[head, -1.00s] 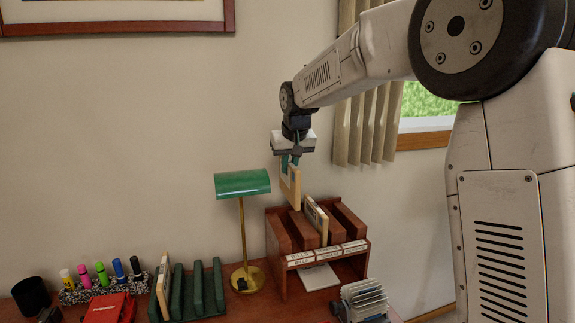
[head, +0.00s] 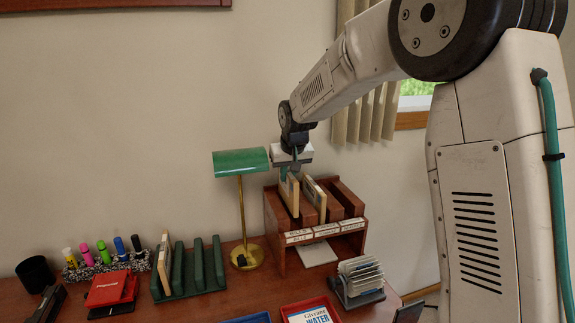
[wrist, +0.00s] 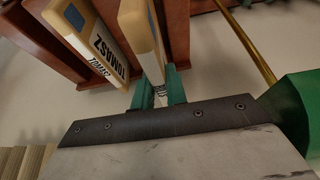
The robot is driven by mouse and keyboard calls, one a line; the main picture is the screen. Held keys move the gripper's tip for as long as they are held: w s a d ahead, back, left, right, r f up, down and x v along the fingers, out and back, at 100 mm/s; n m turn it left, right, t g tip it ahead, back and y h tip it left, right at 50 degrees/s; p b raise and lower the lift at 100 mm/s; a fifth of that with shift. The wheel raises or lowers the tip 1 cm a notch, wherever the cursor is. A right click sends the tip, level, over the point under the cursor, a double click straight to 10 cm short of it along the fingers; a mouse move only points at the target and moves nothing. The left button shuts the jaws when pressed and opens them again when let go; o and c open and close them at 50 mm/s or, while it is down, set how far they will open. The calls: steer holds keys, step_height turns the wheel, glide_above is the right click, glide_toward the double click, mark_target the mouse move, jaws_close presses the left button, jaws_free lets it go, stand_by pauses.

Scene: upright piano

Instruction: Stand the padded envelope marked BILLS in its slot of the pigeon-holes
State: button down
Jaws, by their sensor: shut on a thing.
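My gripper (head: 290,172) is shut on a cream padded envelope (head: 289,196), above the left side of the wooden pigeon-holes (head: 325,233). The envelope is upright, and its lower part appears to be inside the left slot, above the label that reads BILLS (head: 298,237). Whether it touches the slot floor is hidden. In the wrist view the green fingers (wrist: 159,92) pinch the envelope's edge (wrist: 141,28); its marking cannot be read there. A second envelope, marked TOMASZ (wrist: 92,38), stands in the neighbouring slot, also in the head view (head: 313,195).
A green desk lamp (head: 241,160) stands close to the left of the pigeon-holes. A green rack (head: 198,272) with one envelope (head: 165,262) is further left. A card file (head: 361,275) and trays (head: 310,311) are in front. The right slot looks empty.

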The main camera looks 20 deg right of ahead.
mark_target(288, 186)
steer(key=shift+f, duration=2.15)
steer(key=c, duration=1.3)
jaws_free()
steer(key=shift+c, duration=0.2)
steer(key=v, duration=0.7)
steer(key=shift+s+r, duration=0.2)
steer(key=shift+r, duration=0.15)
